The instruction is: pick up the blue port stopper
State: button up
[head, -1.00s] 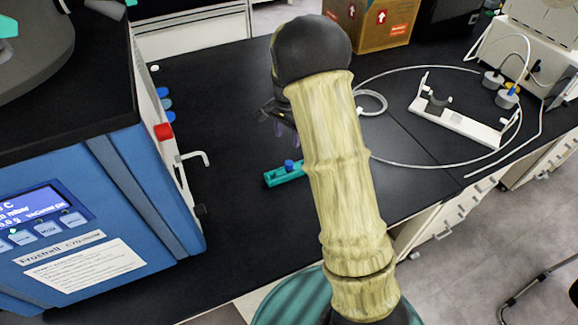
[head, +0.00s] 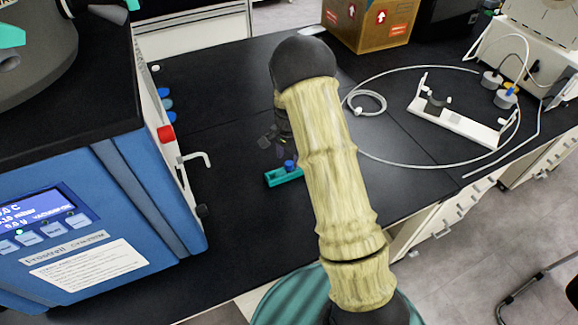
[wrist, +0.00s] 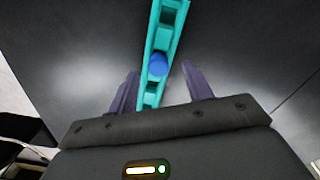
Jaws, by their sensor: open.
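The blue port stopper (head: 289,165) stands in a teal rack (head: 270,179) on the black bench, just left of my arm in the head view. In the wrist view the blue stopper (wrist: 158,64) sits in the teal rack (wrist: 150,97), roughly centred ahead of my gripper (wrist: 161,80). The two purple fingers are apart, one on each side of the rack, with nothing between them gripped. In the head view my gripper (head: 274,140) is partly hidden by my arm, close above the rack. The rack's right part is hidden behind my arm.
The blue freeze dryer (head: 90,215) stands at the left, with a red knob (head: 165,133) and a white tap (head: 196,159) on its side. A cardboard box (head: 370,22) is at the back. A white stand (head: 455,122) and looping tubing are at the right.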

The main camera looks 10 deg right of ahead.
aim_at(289, 163)
notch_tip(289, 163, down, 4)
jog(key=shift+r+p, duration=0.2)
jog(key=shift+p, duration=0.1)
jog(key=shift+s, duration=0.1)
jog(key=shift+c, duration=0.4)
grip_shut()
